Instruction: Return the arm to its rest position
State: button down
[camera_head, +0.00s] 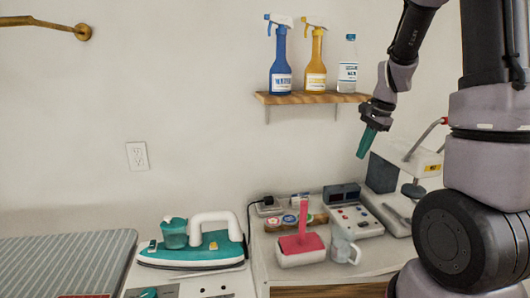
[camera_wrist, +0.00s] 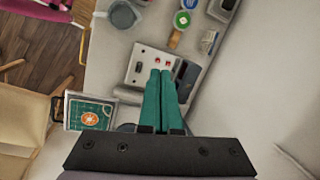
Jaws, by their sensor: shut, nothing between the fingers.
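My gripper (camera_head: 367,143) is at the right in the head view, pointing down in the air in front of the wall, above the cabinet top and below the shelf's right end. Its teal fingers are together and hold nothing. They also show in the wrist view, where my gripper (camera_wrist: 162,75) points down toward a white panel box (camera_wrist: 140,70) with red buttons. My dark and grey arm fills the right side of the head view and hides part of the cabinet there.
A wooden shelf (camera_head: 300,98) holds a blue spray bottle (camera_head: 281,62), a yellow spray bottle (camera_head: 316,62) and a clear bottle (camera_head: 348,68). A teal iron (camera_head: 195,255) stands left.

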jog(key=s+a+r+n+t, duration=0.2)
jog(key=s+a+r+n, duration=0.1)
jog(key=s+r, duration=0.6)
jog(key=s+a+r+n+t, duration=0.2)
jog(key=s+r+n, duration=0.3)
jog(key=s+r, duration=0.4)
jog(key=shift+s+a+r+n+t, duration=0.2)
jog(key=shift+s+a+n+t, duration=0.15)
jog(key=shift+s+t, duration=0.35)
